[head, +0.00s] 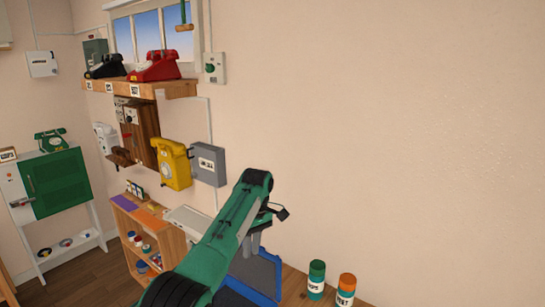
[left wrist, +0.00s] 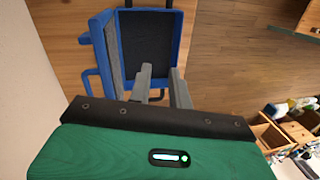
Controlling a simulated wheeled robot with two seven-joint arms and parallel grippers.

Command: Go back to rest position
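My left arm reaches in from the lower left in the head view. My left gripper (head: 255,245) hangs at its far end, pointing down, in front of the bare wall and above a blue-edged case. In the left wrist view its two grey fingers (left wrist: 163,85) stand apart with nothing between them. The blue-framed case (left wrist: 160,45) with a dark inside lies beyond the fingertips; it also shows in the head view (head: 262,270), partly hidden by my arm. My right gripper is in neither view.
A red phone (head: 155,66) and black phone (head: 104,66) sit on a wall shelf. A yellow phone (head: 172,165) hangs below, beside a grey box (head: 208,164). A green phone (head: 50,140) stands on a cabinet. Two jars (head: 316,279) (head: 346,289) stand right of the case.

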